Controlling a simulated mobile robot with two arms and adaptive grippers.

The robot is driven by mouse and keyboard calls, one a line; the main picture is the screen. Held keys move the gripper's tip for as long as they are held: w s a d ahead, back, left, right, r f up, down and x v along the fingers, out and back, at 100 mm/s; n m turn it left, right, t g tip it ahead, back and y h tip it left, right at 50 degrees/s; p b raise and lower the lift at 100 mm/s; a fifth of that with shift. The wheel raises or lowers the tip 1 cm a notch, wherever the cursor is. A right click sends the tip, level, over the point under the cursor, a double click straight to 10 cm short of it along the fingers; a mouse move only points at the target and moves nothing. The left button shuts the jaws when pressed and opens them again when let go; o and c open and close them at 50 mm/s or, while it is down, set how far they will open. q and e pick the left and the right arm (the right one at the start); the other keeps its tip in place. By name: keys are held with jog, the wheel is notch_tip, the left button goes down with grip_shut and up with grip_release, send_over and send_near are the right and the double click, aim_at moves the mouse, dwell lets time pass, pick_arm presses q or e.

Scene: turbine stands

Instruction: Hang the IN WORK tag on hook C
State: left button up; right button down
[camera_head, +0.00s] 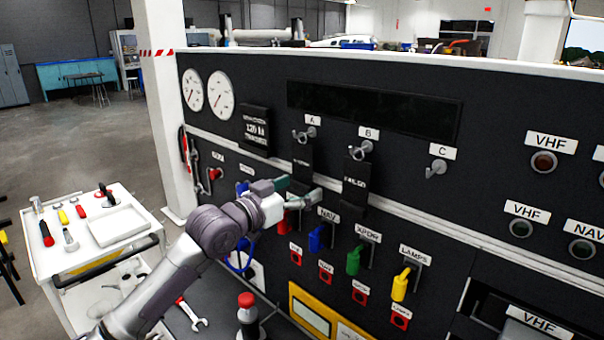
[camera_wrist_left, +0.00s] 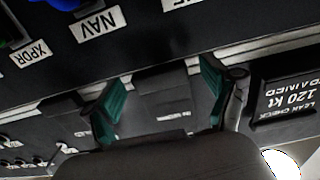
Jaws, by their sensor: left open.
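Hook C (camera_head: 436,168) is a grey hook on the black panel at the right, under its C label, with nothing hanging on it. A black tag (camera_head: 302,158) hangs below hook A (camera_head: 304,134), and another black tag (camera_head: 355,182) hangs below hook B (camera_head: 361,150). Their lettering is too small to read surely, so I cannot tell which is IN WORK. My left gripper (camera_head: 298,190) is open at the lower end of the tag under A. In the left wrist view, its green-padded fingers (camera_wrist_left: 160,98) stand either side of a dark plate (camera_wrist_left: 168,84), apparently that tag.
Below are coloured switches, with a blue one (camera_head: 317,237), a green one (camera_head: 353,260) and a yellow one (camera_head: 400,284). A black placard (camera_head: 256,129) stands out left of hook A. A white tool cart (camera_head: 85,262) is at the left. Panel space around hook C is clear.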

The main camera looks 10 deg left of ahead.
pick_arm(q)
jog(key=shift+p, duration=0.4)
jog(key=shift+c, duration=0.3)
grip_shut()
dwell(0.4)
